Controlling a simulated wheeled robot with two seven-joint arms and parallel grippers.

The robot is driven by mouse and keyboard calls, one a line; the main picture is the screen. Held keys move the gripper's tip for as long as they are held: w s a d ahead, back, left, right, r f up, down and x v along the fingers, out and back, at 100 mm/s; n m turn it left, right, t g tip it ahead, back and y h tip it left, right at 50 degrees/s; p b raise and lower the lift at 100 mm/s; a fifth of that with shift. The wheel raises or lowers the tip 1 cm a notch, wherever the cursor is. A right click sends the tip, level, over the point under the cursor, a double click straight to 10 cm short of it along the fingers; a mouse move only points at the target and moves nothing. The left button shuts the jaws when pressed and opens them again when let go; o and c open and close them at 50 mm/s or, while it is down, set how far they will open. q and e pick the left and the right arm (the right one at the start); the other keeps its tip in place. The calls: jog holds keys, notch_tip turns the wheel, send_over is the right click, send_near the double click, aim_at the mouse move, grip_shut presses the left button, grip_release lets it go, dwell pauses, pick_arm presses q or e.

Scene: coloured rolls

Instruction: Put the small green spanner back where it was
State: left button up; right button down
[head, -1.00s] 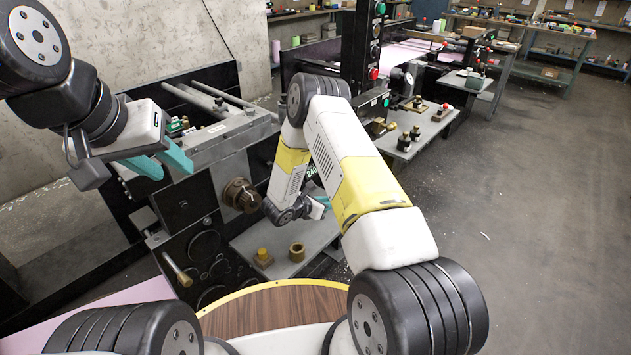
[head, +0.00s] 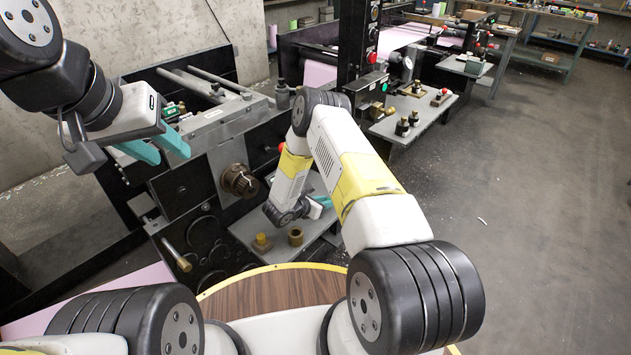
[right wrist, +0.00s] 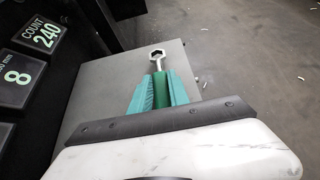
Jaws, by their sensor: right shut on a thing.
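My left gripper (head: 157,148) is open and empty, raised at the left near the machine.
A brass ring (head: 295,236) and a brass knobbed piece (head: 262,242) stand on the shelf. A toothed shaft (head: 239,181) sticks out of the black machine. Counter displays (right wrist: 38,36) stand left of the gripper. A round wooden table (head: 270,292) is in front; open floor is at right.

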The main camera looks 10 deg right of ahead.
jog(key=shift+f, duration=0.5)
jog(key=c, duration=1.2)
grip_release()
jog(key=shift+o, duration=0.6)
jog(key=o, duration=0.4)
jog(key=shift+a, duration=0.1)
jog(key=shift+v, duration=2.95)
